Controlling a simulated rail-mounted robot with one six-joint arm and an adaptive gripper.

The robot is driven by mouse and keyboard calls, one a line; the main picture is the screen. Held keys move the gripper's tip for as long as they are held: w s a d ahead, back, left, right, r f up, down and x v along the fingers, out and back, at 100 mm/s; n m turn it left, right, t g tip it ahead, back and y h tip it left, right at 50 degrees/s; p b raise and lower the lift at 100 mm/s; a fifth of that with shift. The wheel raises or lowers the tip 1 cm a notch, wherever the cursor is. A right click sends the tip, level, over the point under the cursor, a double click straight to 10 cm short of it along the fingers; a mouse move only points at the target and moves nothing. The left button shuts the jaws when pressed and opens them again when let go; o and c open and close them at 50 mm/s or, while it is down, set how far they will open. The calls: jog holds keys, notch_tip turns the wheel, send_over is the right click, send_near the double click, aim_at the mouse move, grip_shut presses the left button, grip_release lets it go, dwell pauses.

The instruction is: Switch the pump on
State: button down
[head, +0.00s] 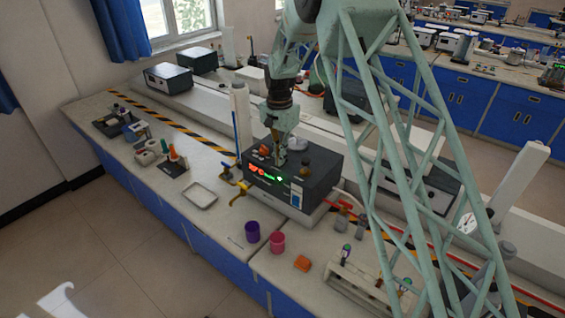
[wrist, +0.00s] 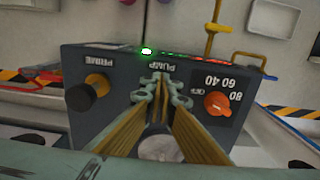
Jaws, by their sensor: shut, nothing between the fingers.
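The pump unit (head: 322,178) is a dark box on the bench, with lit red and green marks on its front. In the wrist view its top panel (wrist: 120,66) shows inverted labels PRIME and PUMP. A black knob (wrist: 81,97) sits by PRIME, and an orange knob (wrist: 217,103) sits by a scale marked OFF, 40, 60, 80. A green light (wrist: 147,51) glows at the panel edge. My gripper (wrist: 160,88) is shut and empty over the panel, near the PUMP label; it also shows in the head view (head: 280,161). Its fingers hide any control beneath them.
A pale round object (wrist: 160,148) shows between my finger linkages. Yellow valve fittings (head: 240,187) stand left of the pump. Purple (head: 252,232) and pink (head: 277,242) cups stand in front.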

jog(key=shift+r+p, duration=1.1)
jog(key=shift+r, duration=2.3)
jog(key=s+d+r+n+t+b, duration=0.1)
jog(key=s+d+r+b, duration=0.1)
jog(key=s+d+r, duration=0.4)
jog(key=s+d+r+n+b, duration=0.1)
jog(key=s+d+r+b, duration=0.3)
jog(key=r, duration=0.5)
jog(key=s+d+r+b, duration=0.1)
jog(key=s+d+r, duration=0.1)
jog(key=s, duration=0.3)
jog(key=s+d+r+n+t+b, duration=0.1)
jog(key=s+d+r, duration=0.2)
jog(key=s, duration=0.3)
jog(key=s+d+r+b, duration=0.1)
jog(key=s+d+r, duration=0.1)
jog(key=s, duration=0.3)
jog(key=s+d+f+n+b, duration=0.1)
jog(key=s+d+f+b, duration=0.1)
jog(key=s, duration=1)
jog(key=s+d+f+n+t+b, duration=0.1)
jog(key=s+d+f+b, duration=0.1)
jog(key=s, duration=1)
jog(key=s+d+f+n+t+b, duration=0.1)
jog(key=s+d+f+n+b, duration=0.1)
jog(key=s, duration=0.9)
jog(key=shift+s+d+f+b, duration=0.4)
jog(key=shift+d+f+b, duration=0.15)
jog(key=shift+d+b, duration=0.8)
